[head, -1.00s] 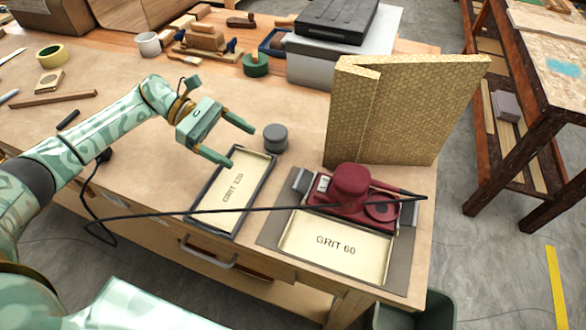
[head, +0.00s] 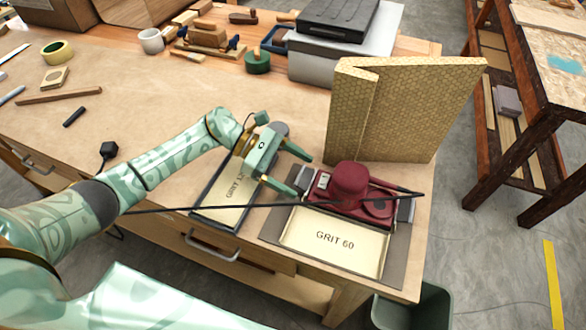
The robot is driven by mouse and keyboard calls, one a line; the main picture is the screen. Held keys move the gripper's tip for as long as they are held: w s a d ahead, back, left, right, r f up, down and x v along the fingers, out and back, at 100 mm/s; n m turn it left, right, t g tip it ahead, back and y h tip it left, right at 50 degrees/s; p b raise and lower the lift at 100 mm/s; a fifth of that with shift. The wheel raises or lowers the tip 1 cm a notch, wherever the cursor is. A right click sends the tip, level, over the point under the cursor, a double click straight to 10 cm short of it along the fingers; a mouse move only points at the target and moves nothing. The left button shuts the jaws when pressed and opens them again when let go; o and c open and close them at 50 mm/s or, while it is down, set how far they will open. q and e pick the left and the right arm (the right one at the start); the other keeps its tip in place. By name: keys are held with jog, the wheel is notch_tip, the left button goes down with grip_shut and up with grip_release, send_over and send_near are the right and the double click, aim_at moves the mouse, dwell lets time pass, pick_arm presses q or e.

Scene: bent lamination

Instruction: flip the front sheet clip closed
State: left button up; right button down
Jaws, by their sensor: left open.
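The maroon sander (head: 351,183) sits at the far edge of the sheet marked GRIT 60 (head: 333,241), on a grey mat (head: 272,232). A grey clip (head: 302,178) shows at the sander's left end, standing up beside its body. Another grey clip (head: 406,210) shows at its right end. I cannot tell which one is the front clip. My left gripper (head: 304,175) is open, with its two fingertips on either side of the left-end clip in this view. Whether they touch it cannot be told. My right gripper is not in view.
A tray marked GRIT 120 (head: 222,205) lies partly hidden under my left arm. A dark cord (head: 250,206) crosses the bench from the sander. A tall patterned panel (head: 405,110) stands behind the sander.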

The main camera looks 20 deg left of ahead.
aim_at(312, 181)
pick_arm(q)
jog(key=c, duration=1)
